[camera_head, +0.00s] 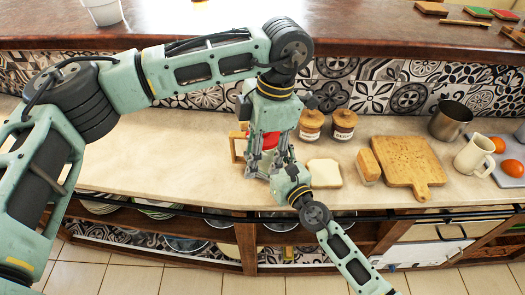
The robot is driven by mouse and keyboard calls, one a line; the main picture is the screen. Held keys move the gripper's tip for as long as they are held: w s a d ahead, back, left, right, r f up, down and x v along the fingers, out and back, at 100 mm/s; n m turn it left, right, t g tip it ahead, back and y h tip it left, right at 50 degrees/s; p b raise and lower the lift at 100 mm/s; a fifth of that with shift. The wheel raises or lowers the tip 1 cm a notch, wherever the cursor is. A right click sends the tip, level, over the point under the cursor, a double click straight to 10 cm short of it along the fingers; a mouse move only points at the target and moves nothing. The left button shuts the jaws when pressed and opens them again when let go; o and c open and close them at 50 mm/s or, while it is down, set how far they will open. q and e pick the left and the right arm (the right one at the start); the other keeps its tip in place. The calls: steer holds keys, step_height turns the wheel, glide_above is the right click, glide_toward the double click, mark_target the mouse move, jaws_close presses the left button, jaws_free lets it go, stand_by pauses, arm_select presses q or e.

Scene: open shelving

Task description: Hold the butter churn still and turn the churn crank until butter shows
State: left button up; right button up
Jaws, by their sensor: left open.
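The butter churn is mostly hidden behind my two grippers near the middle of the counter. A red patch (270,140) shows between the gripper parts, and a wooden frame-like piece (236,148) shows just left of them; I cannot tell which churn parts these are. My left gripper (259,168) points down over this spot and is open. My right gripper (286,160) reaches in from the lower right, close beside the left one; its fingers are too overlapped to read. The crank and any butter inside cannot be made out.
Two lidded jars (343,125) stand behind right. A bread slice (324,173), a bread block (368,166), a cutting board (409,165), a metal pot (450,120) and a cream jug (474,155) lie further right. The counter left of the grippers (150,150) is clear.

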arm_select(q)
steer(key=v, duration=0.3)
steer(key=a+v, duration=0.1)
steer(key=v, duration=0.1)
steer(key=shift+s+r, duration=0.15)
steer(key=shift+r, duration=0.15)
steer(key=w+a+r+m+t, duration=0.1)
steer(key=w+m, duration=0.3)
steer(key=m, duration=0.3)
steer(key=w+a+r+m+t+h, duration=0.1)
steer(key=w+m, duration=0.3)
steer(key=m, duration=0.3)
steer(key=w+a+r+m+t+h, duration=0.1)
steer(key=w+m, duration=0.3)
steer(key=m, duration=0.3)
steer(key=shift+a+r+m, duration=0.15)
steer(key=shift+a+m, duration=0.15)
steer(key=shift+m, duration=0.1)
steer(key=shift+f, duration=5.25)
